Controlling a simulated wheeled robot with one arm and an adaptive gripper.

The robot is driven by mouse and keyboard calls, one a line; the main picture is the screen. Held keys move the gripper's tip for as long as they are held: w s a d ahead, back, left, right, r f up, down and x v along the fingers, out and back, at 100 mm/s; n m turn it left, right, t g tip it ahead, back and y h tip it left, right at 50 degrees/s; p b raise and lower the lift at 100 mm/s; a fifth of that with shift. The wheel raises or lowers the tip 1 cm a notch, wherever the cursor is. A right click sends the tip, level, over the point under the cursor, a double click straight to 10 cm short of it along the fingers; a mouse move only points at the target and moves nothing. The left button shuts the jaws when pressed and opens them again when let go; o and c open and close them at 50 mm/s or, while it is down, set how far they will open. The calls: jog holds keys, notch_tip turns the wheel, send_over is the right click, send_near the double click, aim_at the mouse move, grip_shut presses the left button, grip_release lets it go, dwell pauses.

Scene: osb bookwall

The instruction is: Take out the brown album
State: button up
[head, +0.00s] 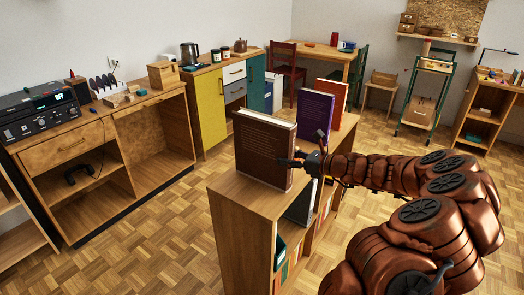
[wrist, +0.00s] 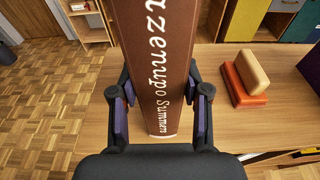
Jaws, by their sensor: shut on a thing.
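The brown album (head: 264,150) stands upright on top of the low wooden bookcase (head: 232,205) in the head view. Its brown spine (wrist: 160,65) with white lettering fills the middle of the wrist view. My gripper (head: 292,162) comes from the right and is at the spine side of the album. In the wrist view my gripper (wrist: 160,108) has a finger on each side of the spine and is shut on the album. The album's lower end looks close to the bookcase top; I cannot tell if it touches.
A purple book (head: 316,115) and an orange-red book (head: 333,95) stand farther back on the bookcase top. An orange and a tan block (wrist: 246,80) lie right of the album in the wrist view. The shelves below hold several books (head: 290,262). Parquet floor is clear left of the bookcase.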

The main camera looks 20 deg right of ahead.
jog(key=shift+f+p+v, duration=0.1)
jog(key=shift+p+v, duration=0.2)
jog(key=shift+v, duration=0.35)
jog(key=shift+f+p+v, duration=0.15)
jog(key=shift+p+v, duration=0.1)
jog(key=shift+v, duration=0.45)
jog(key=o, duration=1.4)
jog(key=shift+c, duration=0.5)
jog(key=shift+w, duration=0.1)
jog(key=shift+x, duration=0.95)
jog(key=shift+r, duration=0.2)
